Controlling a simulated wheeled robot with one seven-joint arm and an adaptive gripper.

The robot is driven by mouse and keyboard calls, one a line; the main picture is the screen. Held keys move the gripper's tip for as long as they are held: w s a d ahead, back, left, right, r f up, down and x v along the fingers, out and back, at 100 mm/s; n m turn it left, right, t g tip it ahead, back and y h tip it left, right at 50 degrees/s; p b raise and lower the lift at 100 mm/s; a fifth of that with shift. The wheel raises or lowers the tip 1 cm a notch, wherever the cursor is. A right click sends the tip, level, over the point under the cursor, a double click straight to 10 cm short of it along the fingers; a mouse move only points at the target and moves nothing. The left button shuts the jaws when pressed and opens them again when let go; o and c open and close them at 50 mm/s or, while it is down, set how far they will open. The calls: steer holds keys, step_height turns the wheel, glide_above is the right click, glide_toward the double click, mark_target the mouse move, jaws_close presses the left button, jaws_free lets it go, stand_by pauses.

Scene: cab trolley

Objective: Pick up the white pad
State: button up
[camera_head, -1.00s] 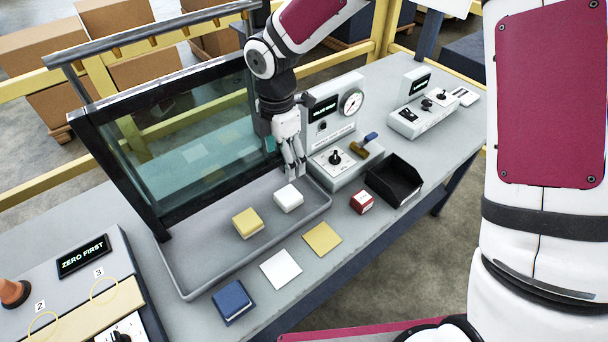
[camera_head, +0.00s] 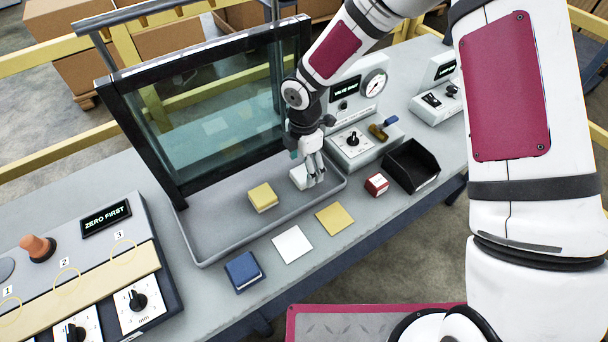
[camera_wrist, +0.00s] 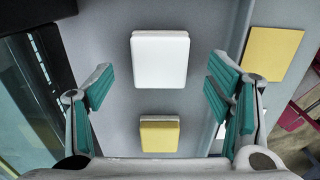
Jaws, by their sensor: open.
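The white pad (camera_head: 300,178) is a small block in the grey tray (camera_head: 222,240), near its right end. My gripper (camera_head: 314,178) is just above and beside it in the head view and covers part of it. In the wrist view the white pad (camera_wrist: 160,58) lies between and ahead of the open teal-padded fingers of my gripper (camera_wrist: 160,88), with clear gaps on both sides. The fingers do not touch it there. A yellow pad (camera_head: 262,197) sits in the same tray to the left; it also shows in the wrist view (camera_wrist: 160,135).
A glass panel in a dark frame (camera_head: 210,110) stands along the tray's back. Flat white (camera_head: 292,244) and yellow (camera_head: 334,219) squares and a blue block (camera_head: 243,271) lie in front. A red block (camera_head: 376,184), black bin (camera_head: 411,166) and gauge box (camera_head: 352,150) are to the right.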

steer(key=shift+f, duration=1.2)
steer(key=c, duration=1.3)
steer(key=shift+o, duration=0.2)
steer(key=shift+r, duration=0.15)
